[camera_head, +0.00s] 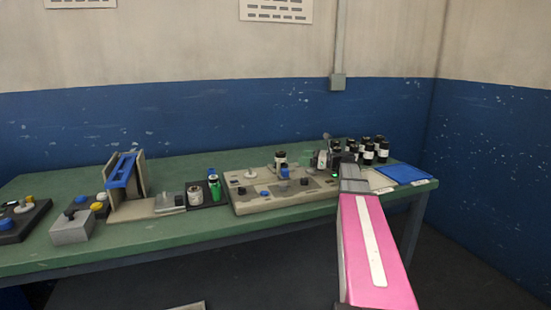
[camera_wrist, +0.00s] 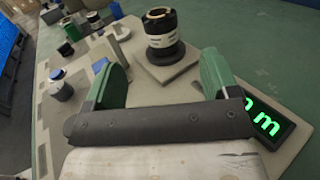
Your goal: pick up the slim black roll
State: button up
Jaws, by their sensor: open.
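My gripper (camera_wrist: 163,80) is open, with its two green fingers apart and nothing between them in the wrist view. A black roll with a white label band (camera_wrist: 161,30) stands upright just beyond the fingertips, on a dark round base over a square grey plate (camera_wrist: 158,68). A similar dark roll with a pale band (camera_head: 280,158) stands at the back of the machine in the head view. Several black rolls with white labels (camera_head: 369,154) stand together at the right of the bench. I cannot tell which one is the slim black roll. My arm hides part of the bench there.
The beige machine (camera_head: 255,205) with knobs lies along the bench (camera_head: 150,238). A lit green display (camera_wrist: 262,122) is close to the right finger. A blue mat (camera_head: 404,174) lies at the right end. A stand with a blue piece (camera_head: 122,170) is at left.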

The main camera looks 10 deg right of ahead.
aim_at(281, 155)
jog(key=x, duration=1)
jog(key=shift+w+a, duration=0.15)
jog(key=shift+a, duration=0.25)
jog(key=shift+c, duration=0.3)
jog(key=c, duration=1)
